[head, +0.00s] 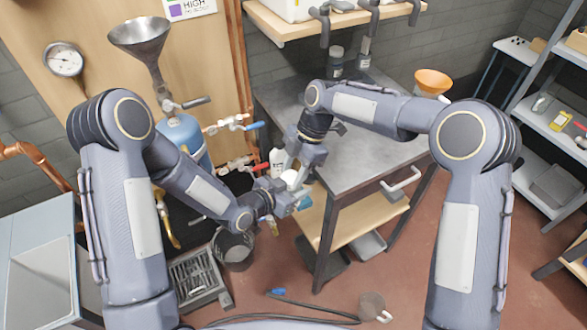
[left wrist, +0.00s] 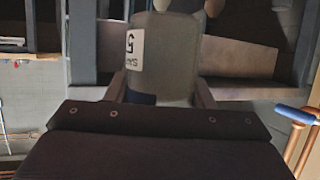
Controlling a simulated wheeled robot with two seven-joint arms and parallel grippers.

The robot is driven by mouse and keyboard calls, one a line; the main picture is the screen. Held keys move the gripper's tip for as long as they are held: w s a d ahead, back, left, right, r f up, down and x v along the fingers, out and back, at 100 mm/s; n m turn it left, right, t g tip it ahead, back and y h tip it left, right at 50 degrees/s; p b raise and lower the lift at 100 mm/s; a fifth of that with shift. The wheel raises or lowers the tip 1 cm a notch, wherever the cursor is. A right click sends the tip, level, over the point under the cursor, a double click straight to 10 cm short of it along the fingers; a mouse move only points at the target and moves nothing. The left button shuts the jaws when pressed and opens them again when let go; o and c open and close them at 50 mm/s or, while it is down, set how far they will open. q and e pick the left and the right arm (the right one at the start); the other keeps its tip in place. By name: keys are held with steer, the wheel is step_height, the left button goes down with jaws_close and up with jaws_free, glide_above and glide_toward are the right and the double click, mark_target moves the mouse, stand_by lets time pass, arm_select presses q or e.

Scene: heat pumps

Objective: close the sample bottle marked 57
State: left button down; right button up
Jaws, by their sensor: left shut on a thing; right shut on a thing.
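A translucent sample bottle (left wrist: 168,62) stands between the fingers of my left gripper (left wrist: 160,92), which is shut on it. Its white label (left wrist: 132,50) faces the camera sideways; a 5 shows and the rest is cut off or unclear. In the head view my left gripper (head: 294,200) is in front of the bench, below my right gripper (head: 293,170). My right gripper is shut on a small white thing (head: 289,177), apparently the cap, at the bottle's top. Its fingertips show at the top edge of the left wrist view (left wrist: 187,5). Whether cap and bottle touch is hidden.
A metal bench (head: 370,155) stands behind the grippers. A small white bottle (head: 277,160) is left of them, near red- and blue-handled valves (head: 240,163). A steel funnel (head: 140,40) is above a blue tank (head: 183,135). A bucket (head: 233,248) stands below. An orange funnel (head: 432,82) is on the bench.

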steer(key=m, duration=0.1)
steer(key=m+t, duration=0.1)
steer(key=m, duration=0.1)
steer(key=m+t+y, duration=0.1)
steer(key=m, duration=0.1)
steer(key=shift+s+r, duration=0.1)
steer(key=shift+s, duration=0.25)
steer(key=o, duration=0.9)
steer(key=shift+w, duration=0.1)
steer(key=shift+r, duration=2.25)
